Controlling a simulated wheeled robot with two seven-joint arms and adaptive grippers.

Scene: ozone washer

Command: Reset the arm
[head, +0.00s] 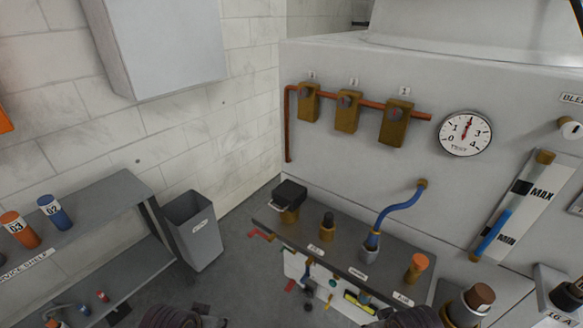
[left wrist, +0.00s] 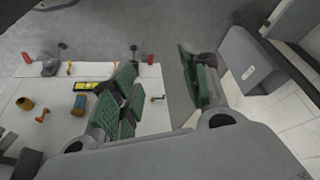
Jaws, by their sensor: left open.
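My left gripper (left wrist: 160,82) shows in the left wrist view with its two green-padded fingers spread apart. Nothing is between them. The fingers hang in front of a white panel (left wrist: 60,130) with small coloured fittings and the bare grey floor. Dark ribbed parts at the bottom edge of the head view look like my own arms. My right gripper does not show in either view.
A grey bin (head: 194,232) stands between the service shelf (head: 100,208) with orange and blue canisters and the washer (head: 345,185). The washer carries valves, a gauge (head: 465,133) and a dark ledge (head: 330,245) with a blue hose (head: 398,206). Floor beside the bin is clear.

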